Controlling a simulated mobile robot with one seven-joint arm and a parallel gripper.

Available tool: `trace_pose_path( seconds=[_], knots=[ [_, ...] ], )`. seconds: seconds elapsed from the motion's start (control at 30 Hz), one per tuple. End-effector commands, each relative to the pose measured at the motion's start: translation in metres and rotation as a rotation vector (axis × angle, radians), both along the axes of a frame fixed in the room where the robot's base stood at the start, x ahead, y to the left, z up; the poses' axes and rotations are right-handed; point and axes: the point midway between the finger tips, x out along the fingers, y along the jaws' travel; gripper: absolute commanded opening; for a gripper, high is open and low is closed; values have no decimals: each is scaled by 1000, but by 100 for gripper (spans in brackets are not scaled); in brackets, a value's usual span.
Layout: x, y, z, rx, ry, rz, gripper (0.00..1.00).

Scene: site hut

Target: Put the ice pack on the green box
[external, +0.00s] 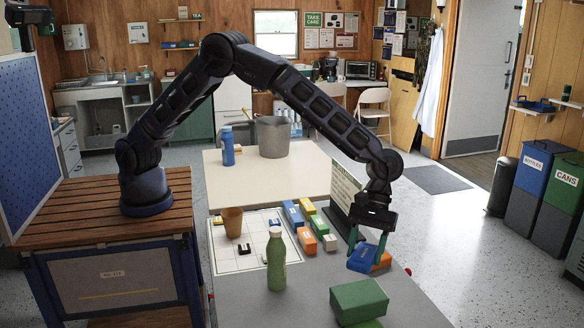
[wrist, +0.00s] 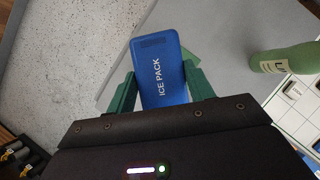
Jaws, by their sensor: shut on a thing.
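The blue ice pack (external: 361,259) is held between the green fingers of my gripper (external: 367,247), above the grey table. In the wrist view the ice pack (wrist: 160,72) lies between both fingers, with its "ICE PACK" lettering facing the camera. My gripper (wrist: 160,88) is shut on its sides. The green box (external: 359,298) is at the near right of the table, in front of and below the ice pack in the external view. Another green piece shows under it.
A green bottle (external: 276,260) stands left of the green box. An orange item (external: 382,260) shows partly behind the ice pack. Several coloured blocks (external: 305,238) lie near an upright panel (external: 344,198). A brown cup (external: 232,222) stands on the white grid sheet (external: 222,258).

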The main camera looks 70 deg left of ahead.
Motion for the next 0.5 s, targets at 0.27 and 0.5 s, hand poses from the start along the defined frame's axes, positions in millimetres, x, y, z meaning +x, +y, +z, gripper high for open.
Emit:
trace_pose_path(
  seconds=[0.27,0.5],
  knots=[
    [-1,0,-48,1,1,-1,27],
    [-1,0,-60,0,1,0,27]
  ],
)
